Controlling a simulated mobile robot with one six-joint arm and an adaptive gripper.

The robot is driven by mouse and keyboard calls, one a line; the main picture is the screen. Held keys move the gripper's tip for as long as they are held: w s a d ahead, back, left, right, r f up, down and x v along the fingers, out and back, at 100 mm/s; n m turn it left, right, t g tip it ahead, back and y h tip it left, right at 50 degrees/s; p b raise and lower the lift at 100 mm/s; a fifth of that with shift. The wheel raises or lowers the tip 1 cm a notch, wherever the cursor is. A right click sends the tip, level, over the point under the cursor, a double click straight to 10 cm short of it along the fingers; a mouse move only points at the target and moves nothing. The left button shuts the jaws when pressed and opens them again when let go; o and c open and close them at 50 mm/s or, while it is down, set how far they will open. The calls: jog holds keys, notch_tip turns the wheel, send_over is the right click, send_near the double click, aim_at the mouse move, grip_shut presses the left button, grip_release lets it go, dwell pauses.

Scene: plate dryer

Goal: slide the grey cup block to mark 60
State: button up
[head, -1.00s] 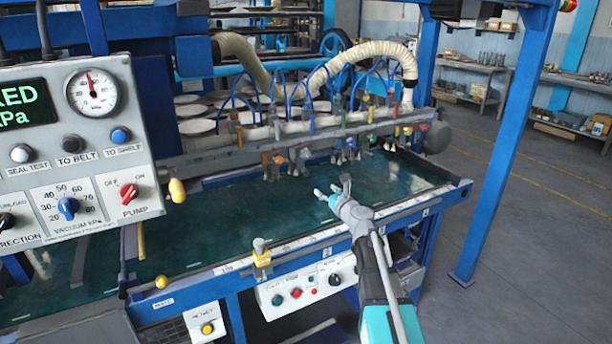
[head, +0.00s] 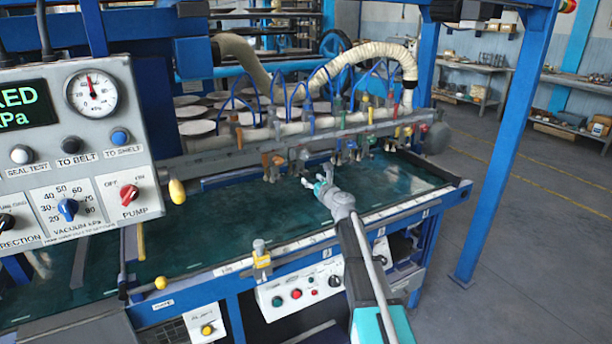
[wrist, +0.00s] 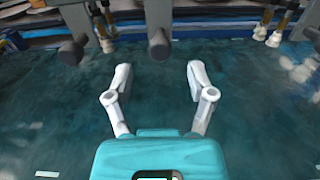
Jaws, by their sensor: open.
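Cup blocks hang in a row along the rail (head: 220,158) above the green belt. The grey cup block (head: 300,154) hangs just beyond my gripper in the head view, right of the orange-brown ones. In the wrist view grey parts with dark round knobs (wrist: 159,45) hang ahead at the top; I cannot tell whether both belong to one block. My gripper (head: 317,180) is open and empty. Mark 60 cannot be read on the rail.
Coloured cup blocks hang on both sides, with pale suction cups (wrist: 275,37) at the right of the wrist view. The belt (head: 240,225) is bare under my gripper. A control panel (head: 85,150) stands at left, and a blue post (head: 505,140) at right.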

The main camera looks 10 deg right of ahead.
aim_at(307, 175)
jog(key=shift+x, duration=2.4)
grip_shut()
